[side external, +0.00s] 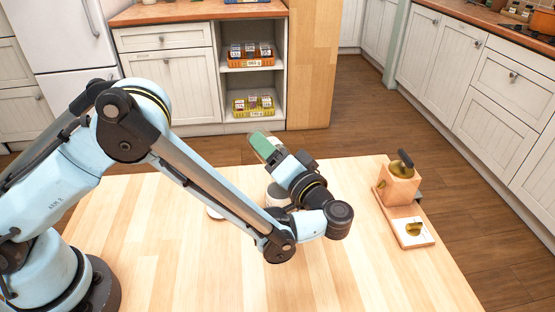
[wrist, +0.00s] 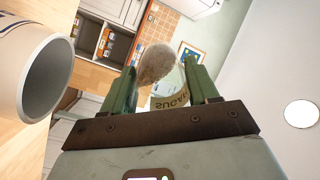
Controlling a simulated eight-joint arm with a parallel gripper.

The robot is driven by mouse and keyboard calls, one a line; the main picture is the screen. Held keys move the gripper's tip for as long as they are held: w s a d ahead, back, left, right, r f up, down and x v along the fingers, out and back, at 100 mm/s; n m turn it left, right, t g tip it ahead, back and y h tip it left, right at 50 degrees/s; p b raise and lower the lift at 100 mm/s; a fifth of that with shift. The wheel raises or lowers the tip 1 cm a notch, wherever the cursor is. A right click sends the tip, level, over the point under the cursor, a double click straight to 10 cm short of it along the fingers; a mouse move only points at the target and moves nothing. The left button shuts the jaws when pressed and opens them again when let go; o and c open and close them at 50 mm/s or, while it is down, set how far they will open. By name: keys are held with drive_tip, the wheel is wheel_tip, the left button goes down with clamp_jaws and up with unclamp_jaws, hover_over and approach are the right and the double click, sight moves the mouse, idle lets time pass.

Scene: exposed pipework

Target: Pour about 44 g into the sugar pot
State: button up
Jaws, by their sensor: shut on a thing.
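My gripper (wrist: 165,95) has green fingers, shut on a clear jar (wrist: 168,101) with a pale label whose lettering appears upside down. Grainy beige-brown contents (wrist: 157,62) show in the jar, which looks tilted. In the side external view my gripper (side external: 263,146) is raised over the table; the jar there is mostly hidden by the fingers. A white pot (wrist: 14,75) with dark lines stands at the left of the wrist view, apart from the jar. Its mouth is open and its visible inside looks empty. In the side external view a white pot (side external: 275,193) is mostly hidden behind my wrist.
A white round thing (side external: 214,212) is partly hidden by my arm on the wooden table (side external: 150,220). A wooden box with a dark knob (side external: 400,181) and a board with a brass piece (side external: 414,229) stand at the table's right. The front table is clear.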

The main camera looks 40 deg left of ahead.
drive_tip(key=shift+d+r+y, duration=0.1)
drive_tip(key=shift+d+y, duration=0.05)
drive_tip(key=shift+y, duration=0.45)
idle(0.5)
drive_tip(key=shift+s+d+r+t+y, duration=0.1)
drive_tip(key=shift+d+r+t+y, duration=0.1)
drive_tip(key=shift+r+t+y, duration=0.5)
idle(1.2)
drive_tip(key=shift+d+r+y, duration=0.1)
drive_tip(key=shift+r+y, duration=0.2)
drive_tip(key=shift+y, duration=0.1)
idle(1.4)
drive_tip(key=shift+h, duration=0.3)
drive_tip(key=shift+a+f+g+h, duration=0.3)
drive_tip(key=shift+f+g+h, duration=0.2)
drive_tip(key=shift+f+h, duration=0.25)
drive_tip(key=shift+a+f+h, duration=0.15)
drive_tip(key=shift+f+h, duration=0.2)
drive_tip(key=shift+h, duration=0.2)
